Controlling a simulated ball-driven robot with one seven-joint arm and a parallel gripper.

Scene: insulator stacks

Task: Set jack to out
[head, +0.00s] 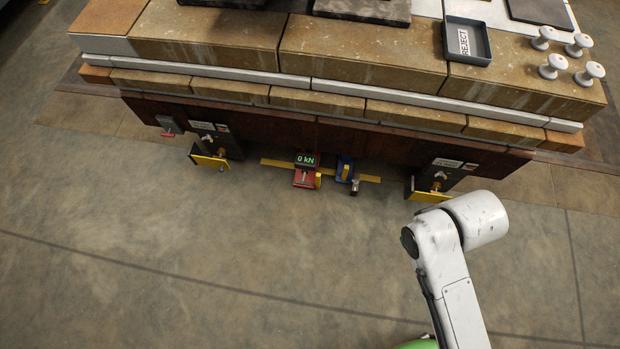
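A small red device (305,177) with a display reading "0 kN" sits low in front of the dark base of the bench, by a yellow strip (272,163). A small blue device (345,169) with a metal-looking end stands just right of it. I cannot tell for certain which of them is the jack, nor its setting. My white arm is at the lower right, apart from both devices. My gripper is not in view.
Dark panels with yellow flaps, left (209,160) and right (430,193), flank the devices. The stone-topped bench (365,53) above carries a grey REJECT tray (483,60) and several white knob-like pieces (553,66). The floor (200,250) in front is clear.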

